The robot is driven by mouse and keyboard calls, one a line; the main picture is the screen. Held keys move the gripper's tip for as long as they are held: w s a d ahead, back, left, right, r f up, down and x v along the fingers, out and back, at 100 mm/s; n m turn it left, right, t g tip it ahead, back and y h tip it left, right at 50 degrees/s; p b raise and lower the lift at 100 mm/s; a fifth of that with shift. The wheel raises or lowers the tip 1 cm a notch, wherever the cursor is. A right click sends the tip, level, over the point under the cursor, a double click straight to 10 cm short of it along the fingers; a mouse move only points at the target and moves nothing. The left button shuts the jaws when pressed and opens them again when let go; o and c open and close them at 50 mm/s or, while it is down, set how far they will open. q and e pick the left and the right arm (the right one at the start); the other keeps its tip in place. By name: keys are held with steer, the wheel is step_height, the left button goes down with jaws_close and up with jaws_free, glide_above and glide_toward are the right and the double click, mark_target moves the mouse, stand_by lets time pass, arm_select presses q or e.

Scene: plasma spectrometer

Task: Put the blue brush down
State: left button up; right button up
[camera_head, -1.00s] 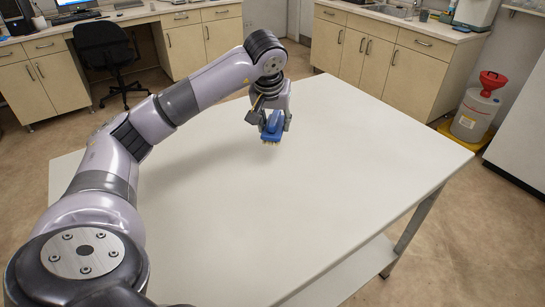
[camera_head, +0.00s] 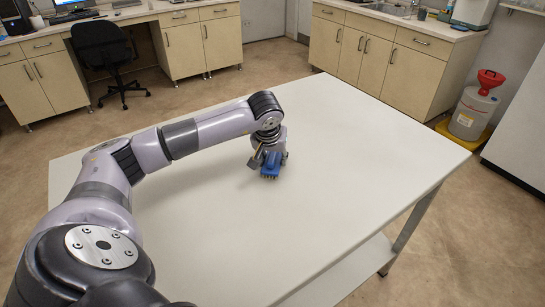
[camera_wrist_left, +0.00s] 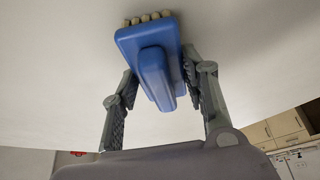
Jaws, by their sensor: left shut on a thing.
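The blue brush (camera_head: 271,164) is in my left gripper (camera_head: 268,158), at or just above the white table (camera_head: 340,170); I cannot tell whether its bristles touch the top. In the left wrist view the brush (camera_wrist_left: 150,50) shows its blue block and raised handle, with pale bristle tufts along its far edge. The two grey fingers of my left gripper (camera_wrist_left: 160,88) close on it from both sides. My right gripper is not in view.
The white table top is otherwise bare, with free room all around the brush.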

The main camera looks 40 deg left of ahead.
arm_select(q)
steer(key=shift+f, duration=0.1)
steer(key=o, duration=1.1)
